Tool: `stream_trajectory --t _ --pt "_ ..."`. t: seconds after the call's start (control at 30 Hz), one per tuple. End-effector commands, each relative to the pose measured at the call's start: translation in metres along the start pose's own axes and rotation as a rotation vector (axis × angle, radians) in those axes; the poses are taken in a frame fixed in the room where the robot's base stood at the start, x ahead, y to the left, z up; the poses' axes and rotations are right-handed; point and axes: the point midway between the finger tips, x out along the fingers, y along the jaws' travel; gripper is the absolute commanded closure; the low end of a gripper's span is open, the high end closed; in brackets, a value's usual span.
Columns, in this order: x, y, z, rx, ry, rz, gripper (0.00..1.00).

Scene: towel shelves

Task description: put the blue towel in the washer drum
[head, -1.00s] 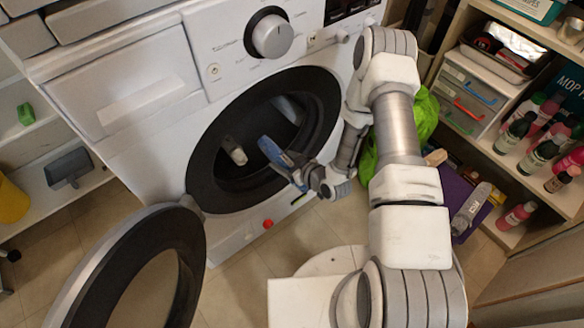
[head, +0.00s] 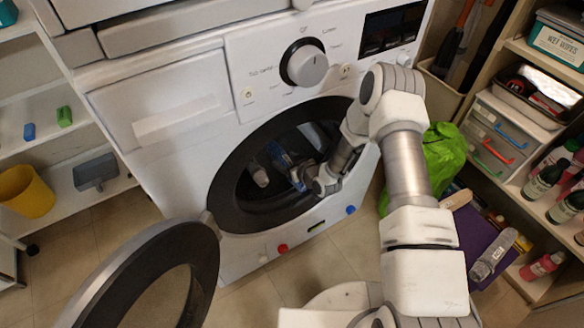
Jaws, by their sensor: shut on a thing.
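The white washer (head: 160,105) stands in front of me with its round door (head: 195,245) swung open to the lower left. The dark washer drum (head: 258,160) shows inside the black ring. My gripper (head: 297,178) is at the drum opening, shut on the blue towel (head: 281,156). The towel is a narrow folded blue strip, tilted, and appears to be within the opening. My arm covers the right part of the ring, and the fingertips are small and partly hidden.
Red (head: 283,248) and blue (head: 351,210) round items are at the washer's lower front. A green bag (head: 440,155) lies right of my arm. Shelves with bottles (head: 545,180) stand at the right. A yellow bin (head: 25,192) is on the left shelf.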

Motion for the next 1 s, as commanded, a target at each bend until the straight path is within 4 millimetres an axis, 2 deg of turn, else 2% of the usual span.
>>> stream_trajectory --t 0.6,1.0 --pt "0.061 0.004 -0.034 -0.001 0.003 0.0 1.0" --pt "0.069 0.005 -0.039 0.0 0.002 0.001 1.0"
